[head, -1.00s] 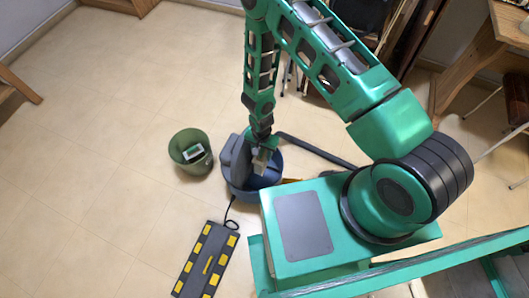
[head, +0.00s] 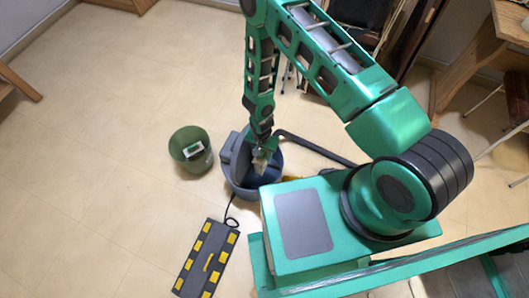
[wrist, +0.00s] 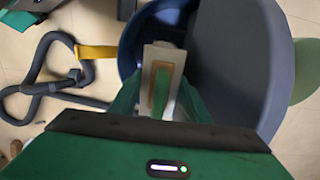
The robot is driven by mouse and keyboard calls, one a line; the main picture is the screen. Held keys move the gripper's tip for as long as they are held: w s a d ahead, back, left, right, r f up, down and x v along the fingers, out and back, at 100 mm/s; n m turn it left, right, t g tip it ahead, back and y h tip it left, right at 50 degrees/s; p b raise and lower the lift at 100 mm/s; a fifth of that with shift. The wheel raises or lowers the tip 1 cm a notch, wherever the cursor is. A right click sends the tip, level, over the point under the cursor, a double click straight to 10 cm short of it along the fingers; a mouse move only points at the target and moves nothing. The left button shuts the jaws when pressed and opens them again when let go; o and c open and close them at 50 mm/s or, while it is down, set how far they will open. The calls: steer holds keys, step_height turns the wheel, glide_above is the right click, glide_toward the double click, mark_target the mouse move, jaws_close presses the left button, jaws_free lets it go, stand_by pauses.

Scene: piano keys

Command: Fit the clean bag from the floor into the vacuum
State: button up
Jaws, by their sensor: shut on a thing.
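My gripper (head: 262,151) points down over the open vacuum (head: 238,187), a round blue-grey drum on the floor. It is shut on the clean bag (head: 261,165), a small pale piece. In the wrist view the bag (wrist: 149,62) shows a pale collar with a tan and green middle, between my green fingers (wrist: 160,103). It is over the blue drum opening (wrist: 132,48), beside the raised dark grey lid (wrist: 233,60). The bag's lower part is hidden, so I cannot tell whether it touches the drum.
A green bin (head: 190,148) with a pale-framed item inside stands left of the vacuum. A dark board with yellow patches (head: 207,260) lies in front. A dark hose (wrist: 48,75) with a yellow part (wrist: 97,52) lies beside the drum. Floor at left is clear.

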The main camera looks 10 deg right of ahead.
mark_target(262, 150)
steer(key=shift+f, duration=3.85)
steer(key=shift+r, duration=6.95)
steer(key=shift+f, duration=0.1)
steer(key=shift+f, duration=1.55)
